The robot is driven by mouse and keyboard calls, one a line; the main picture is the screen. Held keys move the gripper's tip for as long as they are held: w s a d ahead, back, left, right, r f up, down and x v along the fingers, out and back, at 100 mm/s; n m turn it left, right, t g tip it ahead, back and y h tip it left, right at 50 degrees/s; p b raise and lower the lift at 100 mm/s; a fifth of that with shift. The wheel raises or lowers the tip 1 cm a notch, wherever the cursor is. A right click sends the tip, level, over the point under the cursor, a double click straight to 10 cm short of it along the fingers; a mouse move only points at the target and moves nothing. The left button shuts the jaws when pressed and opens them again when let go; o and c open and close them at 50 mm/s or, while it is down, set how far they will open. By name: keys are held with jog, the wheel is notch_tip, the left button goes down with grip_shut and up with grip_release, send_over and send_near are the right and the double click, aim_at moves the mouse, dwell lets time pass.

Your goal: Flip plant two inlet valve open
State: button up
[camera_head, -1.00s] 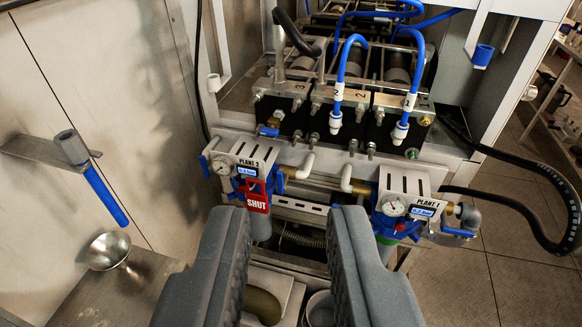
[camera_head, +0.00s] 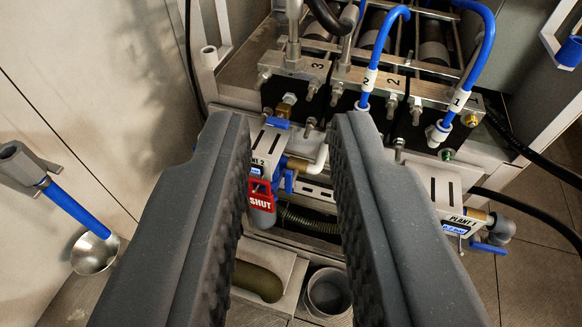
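The plant 2 unit (camera_head: 268,145) stands beyond my fingers, its left part hidden by my left finger. A red SHUT tag (camera_head: 261,197) hangs on its front. A blue valve handle (camera_head: 289,181) is just right of the tag, below a brass fitting (camera_head: 297,164). Another blue handle (camera_head: 277,122) sits higher, below a second brass fitting. I cannot tell from labels which handle is the inlet valve. My gripper (camera_head: 292,118) is open and empty, its fingers framing the tag and handles in the picture. No contact shows.
The plant 1 unit (camera_head: 452,205) with its blue handle (camera_head: 488,247) is at right. Blue hoses (camera_head: 376,55) rise from the numbered blocks behind. A blue pipe (camera_head: 75,212) and a metal bowl (camera_head: 94,253) are at left. A grey cup (camera_head: 328,293) is below.

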aim_at(288, 175)
jog(key=w+a+f+n+h+p, duration=0.3)
jog(key=w+f+n+h+p, duration=0.15)
jog(key=w+f+n, duration=0.9)
notch_tip(288, 175, down, 16)
jog(key=n+g+p, duration=0.2)
jog(key=n+g, duration=0.1)
jog(key=n, duration=1.6)
jog(key=x, duration=0.4)
jog(key=b+x, duration=0.1)
jog(key=x, duration=0.3)
jog(key=b+x, duration=0.1)
jog(key=x, duration=0.4)
jog(key=shift+w+a+r, duration=0.2)
jog(key=shift+a+r, duration=0.1)
jog(key=shift+r, duration=0.1)
